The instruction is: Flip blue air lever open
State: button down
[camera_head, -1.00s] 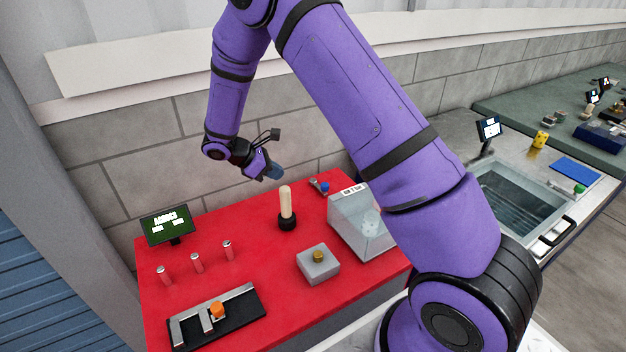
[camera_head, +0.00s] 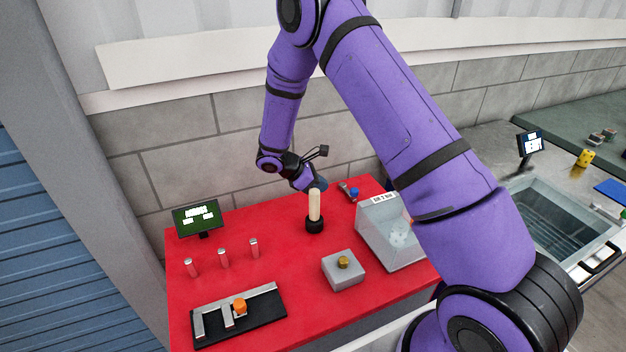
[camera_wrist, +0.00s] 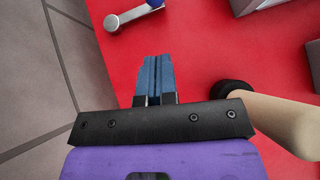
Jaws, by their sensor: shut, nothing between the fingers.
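The blue air lever (camera_head: 354,193) is at the back of the red table, near the wall and beside the clear box. In the wrist view the metal lever arm (camera_wrist: 126,15) lies near the top edge, with part of its blue piece (camera_wrist: 154,3) cut off by the frame. My gripper (camera_head: 321,184) is above the back of the red table, left of the lever and behind the pale wooden post. In the wrist view its blue fingers (camera_wrist: 155,78) are closed together and empty, apart from the lever and pointing toward it.
A pale post in a black base (camera_head: 315,211) stands close to my gripper. A clear box (camera_head: 385,240) is right of it. A grey block with a brass knob (camera_head: 344,271), several red pegs (camera_head: 223,258), a black fixture (camera_head: 262,311) and a screen (camera_head: 196,217) share the table.

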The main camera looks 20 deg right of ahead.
aim_at(350, 196)
jog(key=d+f, duration=0.1)
jog(key=d, duration=0.1)
jog(key=d+f, duration=0.1)
jog(key=s+d, duration=0.1)
jog(key=d, duration=0.1)
jog(key=shift+s+d+f, duration=0.1)
jog(key=shift+d+f, duration=0.25)
jog(key=shift+f, duration=0.05)
jog(key=shift+s+d, duration=0.1)
jog(key=shift+d, duration=0.5)
jog(key=shift+d, duration=0.1)
